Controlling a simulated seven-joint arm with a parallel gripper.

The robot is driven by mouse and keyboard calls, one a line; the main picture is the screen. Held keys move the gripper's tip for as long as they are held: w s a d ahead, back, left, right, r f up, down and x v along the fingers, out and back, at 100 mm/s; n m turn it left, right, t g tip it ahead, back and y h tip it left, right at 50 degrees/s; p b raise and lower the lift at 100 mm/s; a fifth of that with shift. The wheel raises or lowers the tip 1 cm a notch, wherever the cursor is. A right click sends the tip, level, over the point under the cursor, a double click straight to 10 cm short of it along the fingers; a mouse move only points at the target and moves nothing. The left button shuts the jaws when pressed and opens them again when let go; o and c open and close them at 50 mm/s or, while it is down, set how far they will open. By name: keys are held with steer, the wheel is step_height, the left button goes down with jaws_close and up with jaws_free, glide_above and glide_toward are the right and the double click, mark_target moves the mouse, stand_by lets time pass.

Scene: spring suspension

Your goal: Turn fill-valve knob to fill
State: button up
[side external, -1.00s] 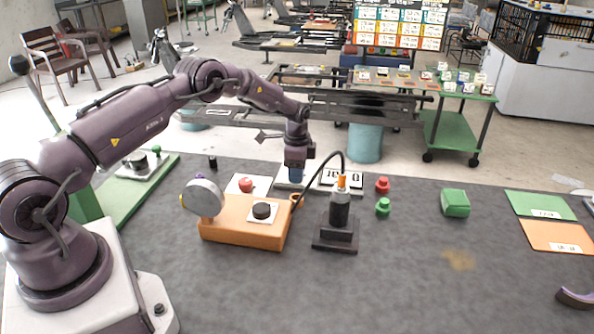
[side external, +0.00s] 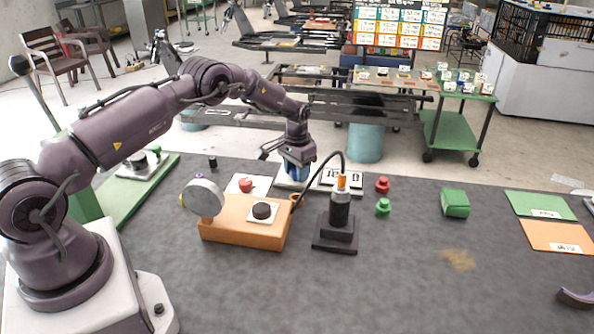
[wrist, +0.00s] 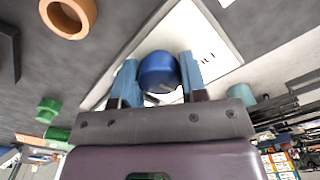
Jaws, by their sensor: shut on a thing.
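The blue round knob (wrist: 158,75) sits over a white plate (wrist: 205,42) with small dark lettering, too blurred to read. My gripper (wrist: 159,67) has its two blue-padded fingers on opposite sides of the knob and is shut on it.
Close in front are the orange base (side external: 222,232) with a gauge (side external: 205,198) and black knob (side external: 262,211), and a dark upright device (side external: 340,210) with a hose. A red mushroom button (side external: 246,185) stands left. The mat's front right is mostly clear.

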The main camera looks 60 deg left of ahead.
steer(key=n, duration=0.7)
stand_by(0.6)
steer(key=o, duration=0.9)
step_height(320, 180, up, 13)
stand_by(0.3)
